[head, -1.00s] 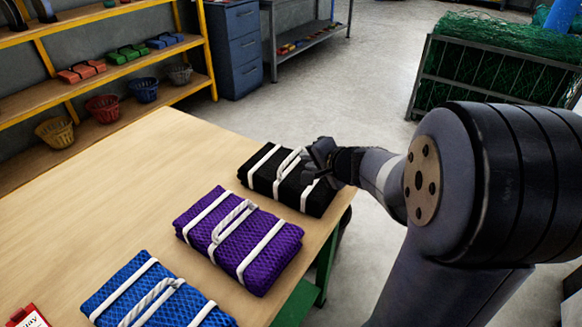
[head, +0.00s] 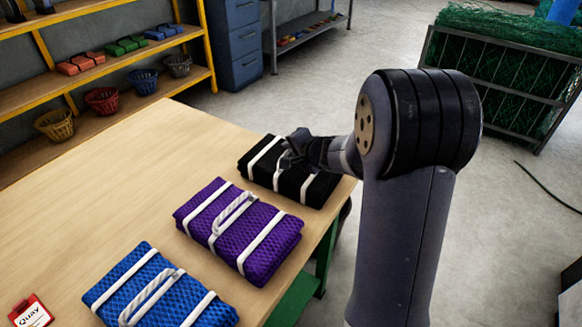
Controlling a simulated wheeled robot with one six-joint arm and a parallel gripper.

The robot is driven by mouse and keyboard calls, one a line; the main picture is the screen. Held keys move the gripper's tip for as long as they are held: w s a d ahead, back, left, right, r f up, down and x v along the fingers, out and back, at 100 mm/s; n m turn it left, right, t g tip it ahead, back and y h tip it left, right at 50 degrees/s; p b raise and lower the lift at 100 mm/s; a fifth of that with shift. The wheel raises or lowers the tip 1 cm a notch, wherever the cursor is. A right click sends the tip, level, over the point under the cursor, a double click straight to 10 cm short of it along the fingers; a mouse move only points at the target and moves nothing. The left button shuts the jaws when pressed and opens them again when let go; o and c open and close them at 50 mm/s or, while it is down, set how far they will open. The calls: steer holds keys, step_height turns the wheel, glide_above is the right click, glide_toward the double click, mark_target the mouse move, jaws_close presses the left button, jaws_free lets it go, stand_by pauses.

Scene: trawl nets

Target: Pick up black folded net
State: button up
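The black folded net (head: 323,191) lies flat at the table's far right corner, with white straps across it. My gripper (head: 290,158) is over the middle of this net, where its white rope handle sits. The gripper and wrist hide the handle. The fingers are dark and small against the black net, so I cannot tell whether they are open or closed on the handle. The net rests on the table.
A purple folded net (head: 270,262) and a blue one (head: 127,272) lie nearer on the wooden table (head: 110,185). A red tag (head: 32,312) lies at lower left. Shelves with baskets (head: 103,100) stand at the back left. A green net bin (head: 490,85) stands at right.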

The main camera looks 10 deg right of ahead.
steer(key=shift+w+a+f, duration=0.1)
steer(key=shift+w+f, duration=0.1)
steer(key=shift+c, duration=0.2)
jaws_close()
stand_by(1.1)
steer(key=shift+r, duration=0.2)
